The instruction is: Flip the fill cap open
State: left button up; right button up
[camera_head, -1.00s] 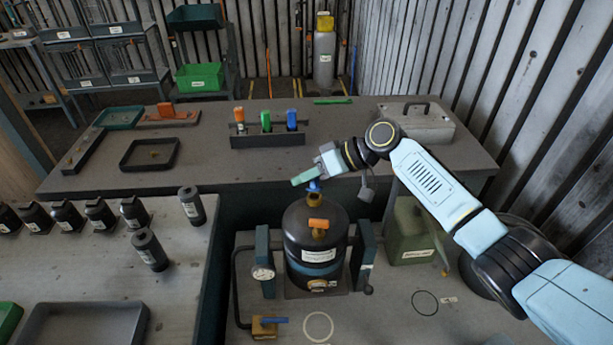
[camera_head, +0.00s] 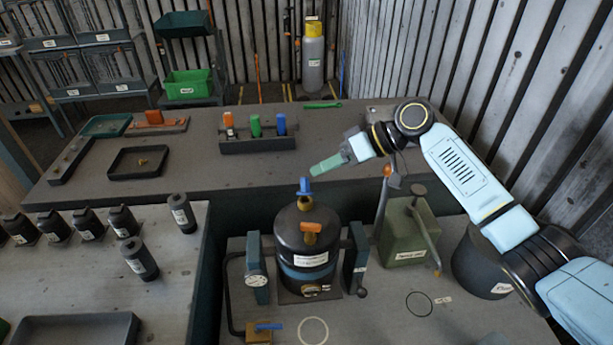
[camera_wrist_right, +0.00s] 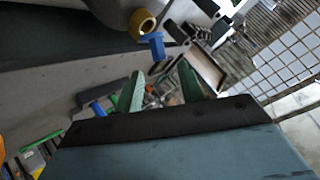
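A black tank (camera_head: 306,250) with a blue band stands upright on the front bench. A blue cap (camera_head: 305,186) stands up at its top, above an orange handle (camera_head: 311,228). In the right wrist view the blue cap (camera_wrist_right: 155,42) shows beside a yellow ring. I cannot tell whether the cap is open or closed. My right gripper (camera_head: 318,170), with green fingers, is above and slightly right of the cap, apart from it. In the right wrist view its fingers (camera_wrist_right: 160,78) are spread and nothing is between them. My left gripper is not in view.
A gauge (camera_head: 256,281) is on the tank's left post. A green can (camera_head: 405,238) stands to the right. A rack (camera_head: 258,144) with colored pieces is on the back bench. Several black cylinders stand on the left bench.

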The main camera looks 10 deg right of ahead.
aim_at(306, 179)
jog(key=v, duration=0.5)
jog(key=shift+s+d+r, duration=0.1)
jog(key=shift+d, duration=0.05)
jog(key=shift+h, duration=0.3)
jog(key=b+x, duration=0.6)
jog(key=x, duration=0.5)
jog(key=shift+s+a+b, duration=0.1)
jog(key=shift+a+b, duration=0.1)
jog(key=shift+b, duration=0.15)
jog(key=shift+c, duration=0.3)
